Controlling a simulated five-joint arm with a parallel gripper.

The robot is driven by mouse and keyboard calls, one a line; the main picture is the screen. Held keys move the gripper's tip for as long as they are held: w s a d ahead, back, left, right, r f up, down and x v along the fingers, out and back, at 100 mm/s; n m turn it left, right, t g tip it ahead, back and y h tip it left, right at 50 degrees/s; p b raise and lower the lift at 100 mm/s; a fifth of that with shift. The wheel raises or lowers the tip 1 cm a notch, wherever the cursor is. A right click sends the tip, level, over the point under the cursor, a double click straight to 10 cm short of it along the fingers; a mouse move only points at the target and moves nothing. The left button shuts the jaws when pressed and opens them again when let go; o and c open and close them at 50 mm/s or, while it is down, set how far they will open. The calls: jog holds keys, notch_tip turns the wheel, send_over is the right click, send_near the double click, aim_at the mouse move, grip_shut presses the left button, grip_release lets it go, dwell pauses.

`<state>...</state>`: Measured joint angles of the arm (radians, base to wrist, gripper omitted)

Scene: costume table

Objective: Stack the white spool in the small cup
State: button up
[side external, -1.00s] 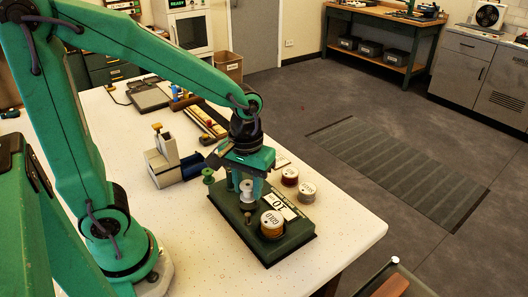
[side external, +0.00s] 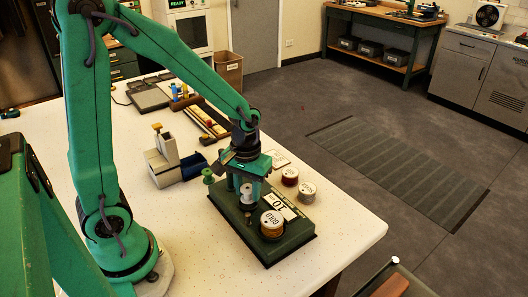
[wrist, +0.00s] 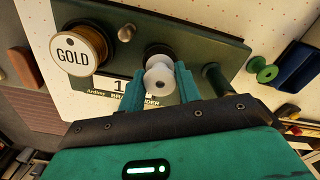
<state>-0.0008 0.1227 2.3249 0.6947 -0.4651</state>
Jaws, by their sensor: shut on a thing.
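My gripper (side external: 247,189) is shut on the white spool (side external: 246,196), which is upright between the fingertips above the green board (side external: 285,246). In the wrist view the white spool (wrist: 157,78) sits between the two green fingers (wrist: 158,88). A dark round shape directly beyond it looks like the small cup (wrist: 158,50); the spool covers part of it. I cannot tell whether the spool touches the cup or is inside it.
A spool labelled GOLD (side external: 272,226) stands on the board beside my gripper. Red (side external: 290,177) and silver-topped (side external: 307,192) spools stand behind the board. A green spool (side external: 208,176) and a beige block device (side external: 162,165) are to the left. The table front is clear.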

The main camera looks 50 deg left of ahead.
aim_at(247, 188)
jog(key=shift+f, duration=0.65)
jog(key=shift+f, duration=0.3)
jog(key=o, duration=0.9)
jog(key=shift+o, duration=0.2)
notch_tip(247, 188, up, 13)
jog(key=shift+f, duration=0.15)
dwell(0.4)
